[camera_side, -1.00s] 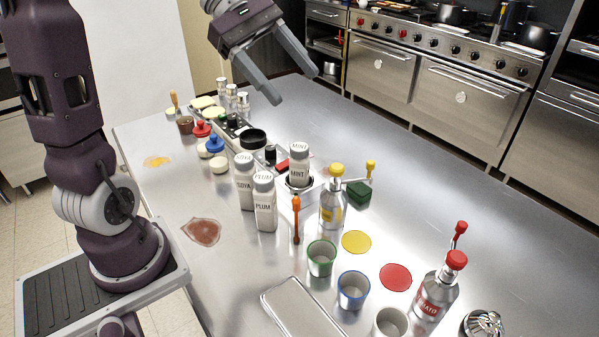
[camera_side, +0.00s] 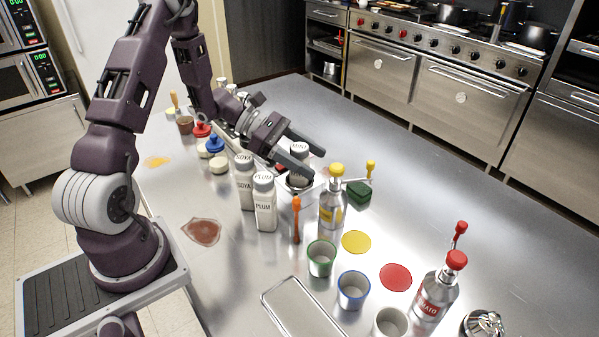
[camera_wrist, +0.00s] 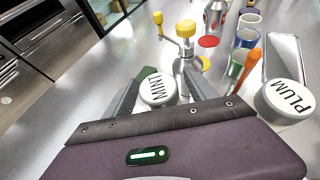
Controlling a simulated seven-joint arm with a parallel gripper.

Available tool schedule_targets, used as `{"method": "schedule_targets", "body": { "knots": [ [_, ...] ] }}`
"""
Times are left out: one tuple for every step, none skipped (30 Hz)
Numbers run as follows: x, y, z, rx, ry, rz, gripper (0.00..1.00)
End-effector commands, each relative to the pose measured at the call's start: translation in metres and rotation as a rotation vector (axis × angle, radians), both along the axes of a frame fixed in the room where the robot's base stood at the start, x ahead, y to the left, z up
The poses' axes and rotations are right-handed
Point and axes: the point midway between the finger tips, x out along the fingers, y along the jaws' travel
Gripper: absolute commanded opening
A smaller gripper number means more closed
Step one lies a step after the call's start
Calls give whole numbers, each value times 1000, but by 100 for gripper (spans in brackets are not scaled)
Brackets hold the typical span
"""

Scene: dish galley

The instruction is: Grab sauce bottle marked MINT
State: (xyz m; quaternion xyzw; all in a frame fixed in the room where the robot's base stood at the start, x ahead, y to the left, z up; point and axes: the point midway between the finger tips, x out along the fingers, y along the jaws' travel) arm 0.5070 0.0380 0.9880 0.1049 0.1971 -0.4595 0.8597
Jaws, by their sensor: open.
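In the wrist view the MINT cap (camera_wrist: 157,88) lies between the two open fingers (camera_wrist: 158,90). I cannot tell whether either finger touches the bottle. The jaws are open.
White SOYA (camera_side: 244,185) and PLUM (camera_side: 265,205) bottles stand close to the left. A yellow-capped bottle (camera_side: 332,205) and an orange-topped utensil (camera_side: 296,220) stand in front. The far right counter is clear.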

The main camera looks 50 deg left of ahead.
Motion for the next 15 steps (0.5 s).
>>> {"method": "schedule_targets", "body": {
  "knots": [
    [2, -4, -2, 0, 1, -2, 65],
    [3, -5, -2, 0, 0, -1, 65],
    [3, -5, -3, 1, -1, 0, 65],
    [4, -5, -3, 1, -1, 0, 65],
    [4, -5, -3, 1, -1, 0, 65],
    [4, -5, -3, 1, -1, 0, 65],
    [3, -5, -3, 1, -1, 0, 65],
    [3, -5, -2, 1, -1, 0, 65],
    [3, -5, -2, 1, -1, 0, 57],
    [3, -5, -2, 1, -1, 0, 52],
    [3, -5, -2, 1, -1, 0, 46],
    [3, -5, -2, 1, -1, 0, 38],
    [3, -5, -2, 1, -1, 0, 32],
    [3, -5, -2, 1, -1, 0, 26],
    [3, -5, -2, 1, -1, 0, 18]
  ]
}}
